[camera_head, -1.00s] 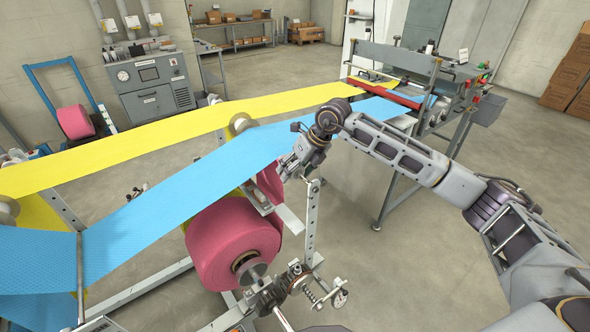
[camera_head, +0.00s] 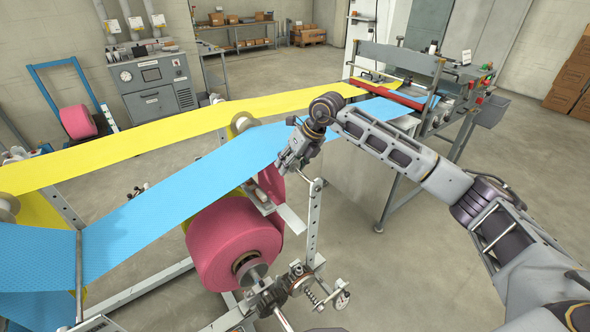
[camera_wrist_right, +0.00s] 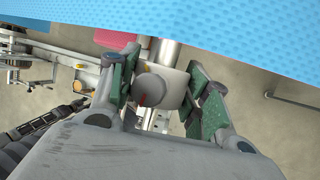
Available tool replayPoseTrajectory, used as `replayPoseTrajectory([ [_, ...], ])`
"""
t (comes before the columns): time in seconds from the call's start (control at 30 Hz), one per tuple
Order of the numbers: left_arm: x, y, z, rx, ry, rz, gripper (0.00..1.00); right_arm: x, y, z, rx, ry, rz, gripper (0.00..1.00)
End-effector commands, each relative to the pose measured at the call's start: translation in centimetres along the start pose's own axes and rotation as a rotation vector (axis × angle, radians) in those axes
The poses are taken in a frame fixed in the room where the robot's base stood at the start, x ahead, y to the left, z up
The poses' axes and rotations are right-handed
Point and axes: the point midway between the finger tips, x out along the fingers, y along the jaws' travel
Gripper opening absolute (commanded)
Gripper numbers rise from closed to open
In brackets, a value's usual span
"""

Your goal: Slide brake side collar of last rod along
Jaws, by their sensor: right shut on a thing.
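In the right wrist view, a grey metal collar (camera_wrist_right: 176,84) with a round knob and a red mark (camera_wrist_right: 150,89) sits on a silver rod (camera_wrist_right: 166,55). My right gripper (camera_wrist_right: 160,78) has its green-padded fingers on either side of the collar and is shut on it. In the head view, my right gripper (camera_head: 281,166) is beside the blue web, above and behind the front of the large pink roll (camera_head: 235,242); the collar is too small or hidden to make out there. My left gripper is not in view.
The blue web (camera_head: 185,180) runs close over the gripper, and the yellow web (camera_head: 150,135) lies beyond it. An upright perforated post (camera_head: 314,220) and a brake assembly with a spring (camera_head: 300,282) stand close by. Open floor (camera_head: 365,275) lies to the right.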

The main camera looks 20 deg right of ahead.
Motion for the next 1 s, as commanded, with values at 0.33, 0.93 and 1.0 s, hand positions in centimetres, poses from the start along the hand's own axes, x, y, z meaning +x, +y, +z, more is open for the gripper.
replayPoseTrajectory([
  [0.33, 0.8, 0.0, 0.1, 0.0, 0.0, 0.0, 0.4, 0.8, 0.0, 2.0, 0.0, -0.002, -0.001, 0.05],
  [0.93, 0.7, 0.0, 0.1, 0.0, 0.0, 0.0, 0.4, 0.8, 0.0, 2.0, 0.0, -0.001, -0.001, 0.7],
  [1.0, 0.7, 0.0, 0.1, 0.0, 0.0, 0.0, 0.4, 0.8, 0.0, 2.0, 0.0, -0.001, -0.001, 0.7],
])
